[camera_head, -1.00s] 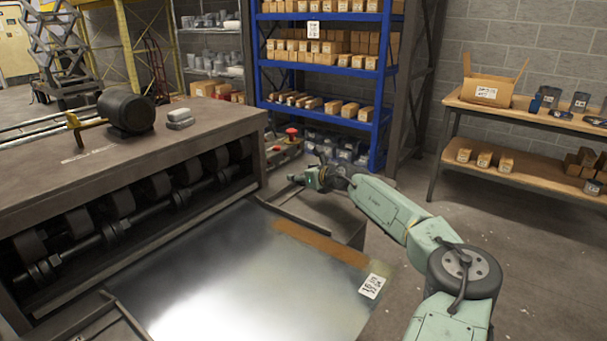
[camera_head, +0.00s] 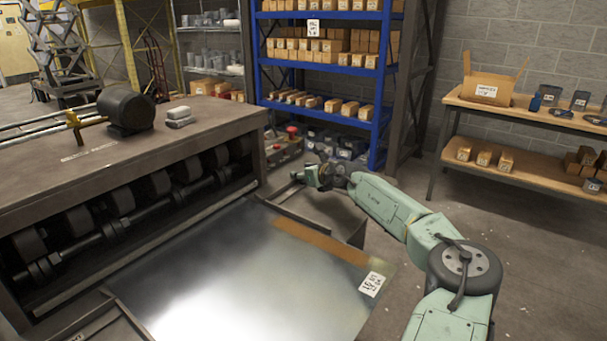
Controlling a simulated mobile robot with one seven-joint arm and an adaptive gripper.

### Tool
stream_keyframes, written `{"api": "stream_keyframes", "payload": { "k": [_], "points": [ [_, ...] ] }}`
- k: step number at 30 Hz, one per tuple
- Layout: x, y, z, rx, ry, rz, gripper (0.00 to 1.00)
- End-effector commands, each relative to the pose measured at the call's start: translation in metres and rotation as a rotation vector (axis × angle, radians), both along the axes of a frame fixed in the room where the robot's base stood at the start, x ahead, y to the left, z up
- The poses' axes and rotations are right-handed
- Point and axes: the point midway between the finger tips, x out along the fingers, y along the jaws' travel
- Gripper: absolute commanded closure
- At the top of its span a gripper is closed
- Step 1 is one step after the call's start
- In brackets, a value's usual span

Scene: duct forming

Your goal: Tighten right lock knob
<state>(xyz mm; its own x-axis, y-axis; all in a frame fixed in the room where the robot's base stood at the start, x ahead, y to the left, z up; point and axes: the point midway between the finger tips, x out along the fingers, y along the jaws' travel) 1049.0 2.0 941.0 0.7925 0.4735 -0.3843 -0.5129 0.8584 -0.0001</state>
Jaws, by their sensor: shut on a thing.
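My gripper (camera_head: 299,176) is at the far right corner of the forming machine (camera_head: 190,128), above the inner end of the right guide rail (camera_head: 300,218). Its fingers point left and look shut on the right lock knob. The knob is too small and too covered by the fingers to make out clearly. A shiny metal sheet (camera_head: 230,275) lies flat on the machine's bed, below and to the left of my gripper, with a brown strip and a white label at its right side.
Dark rollers (camera_head: 125,200) sit under the machine's top, which carries a motor (camera_head: 125,112) and a small grey block (camera_head: 179,117). A blue shelf (camera_head: 325,70) with boxes stands behind my gripper. A wooden bench (camera_head: 530,120) is at the right, with clear floor before it.

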Motion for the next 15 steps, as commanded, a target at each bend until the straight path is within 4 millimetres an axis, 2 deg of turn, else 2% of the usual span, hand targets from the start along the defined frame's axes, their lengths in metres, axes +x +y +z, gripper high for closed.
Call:
{"api": "stream_keyframes", "payload": {
  "k": [6,15],
  "points": [
    [0.0007,0.0071,-0.0015,-0.015,-0.001,-0.057,0.92],
    [-0.0008,0.0030,-0.0002,0.002,-0.001,-0.119,0.92]
  ]
}}
